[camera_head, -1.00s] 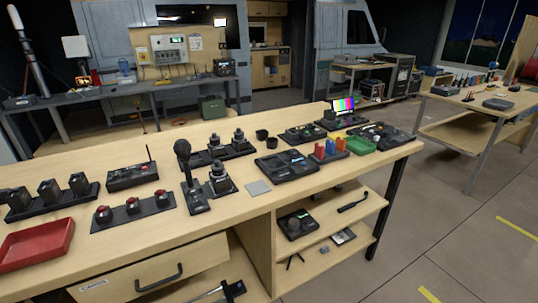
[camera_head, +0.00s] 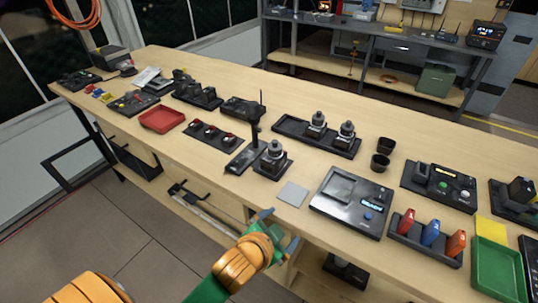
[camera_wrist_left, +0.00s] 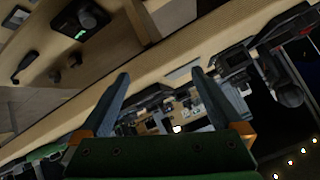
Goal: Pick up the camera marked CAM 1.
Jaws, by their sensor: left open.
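I cannot read a CAM 1 mark in any view. Two dark upright devices with grey tops, possibly cameras, stand on a long black tray (camera_head: 290,128): a left one (camera_head: 316,125) and a right one (camera_head: 346,135). A similar device (camera_head: 272,158) stands on its own small base nearer the bench's front edge. Several black blocks (camera_head: 197,90) stand on a tray farther left. My left gripper (camera_head: 278,231) is open and empty at the bench's front edge, in front of these devices. Its two fingers also show apart in the left wrist view (camera_wrist_left: 160,85).
A black stick-like device (camera_head: 254,128) stands left of the single device. A red tray (camera_head: 162,119) is left, a green tray (camera_head: 497,268) right.

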